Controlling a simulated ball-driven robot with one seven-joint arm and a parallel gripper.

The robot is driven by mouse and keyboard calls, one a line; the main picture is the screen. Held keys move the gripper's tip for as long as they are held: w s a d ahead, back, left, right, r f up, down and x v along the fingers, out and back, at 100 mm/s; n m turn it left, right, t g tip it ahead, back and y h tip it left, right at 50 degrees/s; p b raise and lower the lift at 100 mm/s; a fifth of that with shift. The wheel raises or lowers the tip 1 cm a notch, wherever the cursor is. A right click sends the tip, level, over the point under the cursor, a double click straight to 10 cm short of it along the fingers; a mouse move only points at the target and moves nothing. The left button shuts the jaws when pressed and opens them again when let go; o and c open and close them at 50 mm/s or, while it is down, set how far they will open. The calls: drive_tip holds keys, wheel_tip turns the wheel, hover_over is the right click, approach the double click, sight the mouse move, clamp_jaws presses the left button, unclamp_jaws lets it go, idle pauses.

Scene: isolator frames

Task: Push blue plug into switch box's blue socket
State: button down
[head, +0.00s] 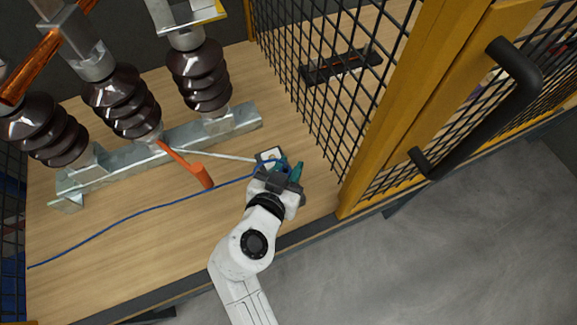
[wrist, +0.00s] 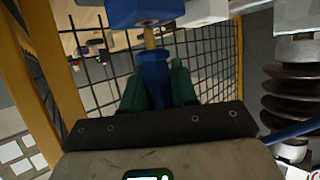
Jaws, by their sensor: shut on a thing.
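My gripper (head: 288,168) has green fingers, shut on the blue plug (wrist: 155,78) in the wrist view. A brass pin (wrist: 149,38) sticks out of the plug, pointing at the blue socket (wrist: 143,12) at the top of the wrist view. Part of the pin shows bare between plug and socket. I cannot tell whether its tip is inside. The switch box (head: 269,154) is a small pale box just beyond my gripper in the head view; its pale body is cut off at the top of the wrist view (wrist: 205,10). My gripper hides the plug in the head view.
A blue cable (head: 130,215) runs left across the wooden tabletop (head: 160,240). An orange-handled rod (head: 190,168) lies left of the box. Brown ribbed insulators (head: 120,105) stand on a metal rail (head: 165,145). Black mesh (head: 300,90) and a yellow door frame (head: 385,130) stand right.

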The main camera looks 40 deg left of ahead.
drive_tip(key=shift+f+b, duration=1)
drive_tip(key=shift+b, duration=0.15)
drive_tip(key=c, duration=0.8)
unclamp_jaws()
drive_tip(key=v, duration=1.1)
drive_tip(key=shift+w, duration=0.15)
